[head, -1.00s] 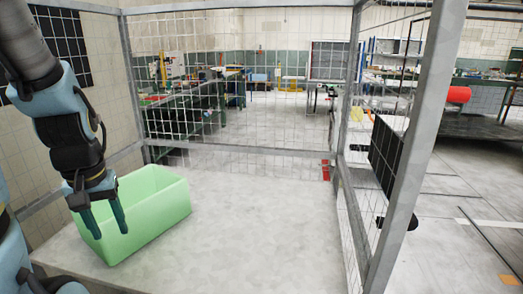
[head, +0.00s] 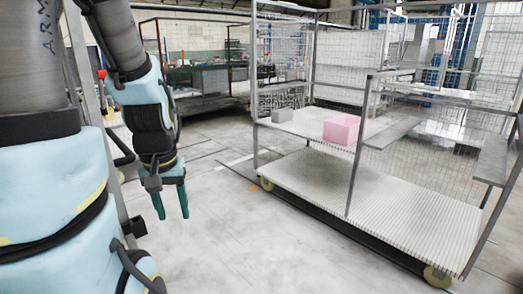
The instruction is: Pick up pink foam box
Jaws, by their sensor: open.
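The pink foam box (head: 342,129) stands on the upper shelf of a wire-mesh trolley, right of the picture's middle in the head view. Part of it is behind a trolley post. My gripper (head: 173,205) hangs pointing down at the left, with its two green fingers apart and nothing between them. It is well to the left of the pink box and apart from the trolley.
The wheeled trolley (head: 350,185) has a ribbed lower deck, posts and mesh walls. A small grey box (head: 282,115) sits left of the pink box on the shelf. Bare floor (head: 240,225) lies between my gripper and the trolley. Benches stand behind.

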